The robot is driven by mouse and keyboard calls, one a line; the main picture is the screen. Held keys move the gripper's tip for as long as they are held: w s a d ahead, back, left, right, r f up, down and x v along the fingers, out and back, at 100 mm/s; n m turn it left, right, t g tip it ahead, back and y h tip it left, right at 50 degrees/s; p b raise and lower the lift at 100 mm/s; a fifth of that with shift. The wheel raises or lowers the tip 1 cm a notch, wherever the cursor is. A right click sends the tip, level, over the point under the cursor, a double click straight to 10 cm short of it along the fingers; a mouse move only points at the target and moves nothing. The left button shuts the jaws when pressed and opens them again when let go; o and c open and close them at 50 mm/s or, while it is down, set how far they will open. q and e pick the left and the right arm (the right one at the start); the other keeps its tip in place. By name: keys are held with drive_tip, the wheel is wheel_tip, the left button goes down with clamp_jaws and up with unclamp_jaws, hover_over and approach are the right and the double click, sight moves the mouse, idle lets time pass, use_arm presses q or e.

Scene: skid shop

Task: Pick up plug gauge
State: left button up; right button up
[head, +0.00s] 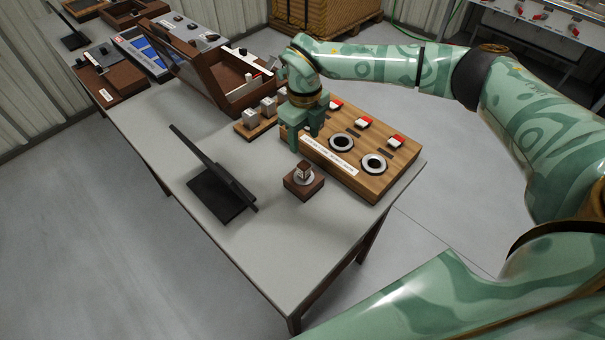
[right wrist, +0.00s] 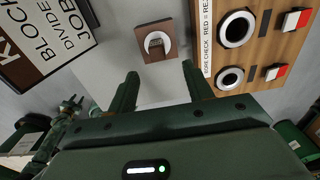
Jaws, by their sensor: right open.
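A small piece with a pale round collar and brown top, probably the plug gauge (head: 304,171), stands on a small dark wooden block (head: 302,189) on the grey table. In the right wrist view the piece (right wrist: 157,42) shows as a pale ring on its block (right wrist: 149,30), beyond my fingertips. My right gripper (head: 304,139) is open with nothing between its fingers. It is behind the block in the head view, over the left end of the bore-check board, apart from the gauge. My left gripper may be the small green claw (right wrist: 72,106) in the right wrist view; its jaws are unclear.
The wooden bore-check board (head: 378,185) with ring bores and red-white pieces lies right of the block. A black sign stand (head: 215,190) is at left. Metal blocks (head: 260,110) and a wooden tray (head: 250,95) are behind. The table front is clear.

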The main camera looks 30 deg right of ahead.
sight(304, 164)
wheel_tip(304, 164, down, 5)
drive_tip(key=shift+w+f+b, duration=0.1)
drive_tip(key=shift+b, duration=0.25)
drive_tip(key=shift+f, duration=0.4)
drive_tip(key=f, duration=0.3)
drive_tip(key=f+b, duration=0.1)
drive_tip(key=f, duration=0.1)
drive_tip(key=shift+s+a, duration=0.2)
drive_tip(key=shift+s, duration=0.15)
drive_tip(key=shift+r, duration=0.15)
clamp_jaws()
